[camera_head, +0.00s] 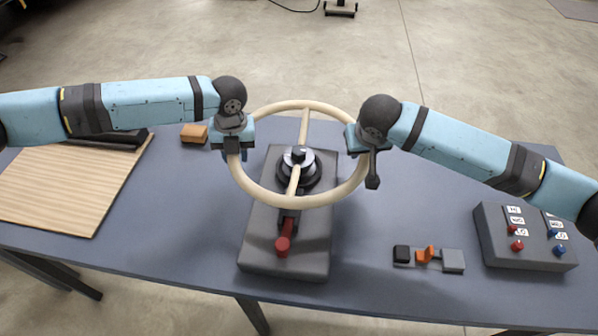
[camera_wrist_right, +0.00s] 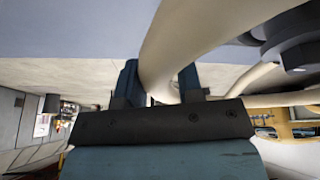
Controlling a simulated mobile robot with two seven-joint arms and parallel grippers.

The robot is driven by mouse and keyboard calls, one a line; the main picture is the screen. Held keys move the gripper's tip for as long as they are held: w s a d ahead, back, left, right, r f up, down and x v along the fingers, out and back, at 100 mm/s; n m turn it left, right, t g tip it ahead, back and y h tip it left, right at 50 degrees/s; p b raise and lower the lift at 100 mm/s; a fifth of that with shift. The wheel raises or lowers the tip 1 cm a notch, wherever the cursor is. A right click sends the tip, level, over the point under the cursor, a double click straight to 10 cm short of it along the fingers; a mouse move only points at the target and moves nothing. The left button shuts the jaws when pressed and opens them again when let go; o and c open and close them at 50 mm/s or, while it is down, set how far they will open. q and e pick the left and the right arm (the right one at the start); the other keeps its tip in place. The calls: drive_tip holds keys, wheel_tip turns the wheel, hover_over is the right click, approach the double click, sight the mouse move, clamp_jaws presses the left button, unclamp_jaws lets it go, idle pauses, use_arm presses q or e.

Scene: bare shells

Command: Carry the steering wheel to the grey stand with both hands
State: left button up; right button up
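The cream steering wheel (camera_head: 265,199) lies roughly level over the grey stand (camera_head: 259,250), its rim wider than the stand. Its dark hub (camera_head: 298,156) appears over the stand's round black mount; I cannot tell whether it touches. My left gripper (camera_head: 232,150) is at the left side of the rim and appears shut on it. My right gripper (camera_head: 362,151) is at the right side. In the right wrist view, the rim (camera_wrist_right: 190,45) passes between the two fingers of this gripper (camera_wrist_right: 160,85), which appear closed against it. The fingertips are partly hidden.
A red-handled lever (camera_head: 283,245) is at the stand's front. A wooden board (camera_head: 60,190) lies at left and an orange-brown block (camera_head: 194,133) behind. A small part with an orange piece (camera_head: 428,256) and a grey switch box (camera_head: 525,260) are at right on the blue-grey table (camera_head: 180,225).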

use_arm(q)
drive_tip(key=o, duration=0.3)
drive_tip(key=shift+w+a, duration=0.1)
drive_tip(key=shift+a, duration=0.15)
use_arm(e)
drive_tip(key=o, duration=0.4)
drive_tip(key=shift+d, duration=0.1)
drive_tip(key=shift+c, duration=0.2)
use_arm(q)
drive_tip(key=shift+o, duration=0.3)
drive_tip(key=shift+d+r, duration=0.1)
drive_tip(key=shift+d, duration=0.05)
use_arm(e)
drive_tip(key=shift+s, duration=0.1)
use_arm(q)
drive_tip(key=shift+r, duration=0.1)
drive_tip(key=r, duration=1.1)
drive_tip(key=shift+d+r, duration=0.3)
drive_tip(key=shift+d, duration=0.1)
use_arm(e)
drive_tip(key=shift+r, duration=0.1)
use_arm(q)
drive_tip(key=shift+r, duration=0.1)
use_arm(e)
drive_tip(key=shift+r, duration=0.25)
drive_tip(key=v, duration=1.1)
drive_tip(key=shift+s+r, duration=0.15)
drive_tip(key=shift+r, duration=0.1)
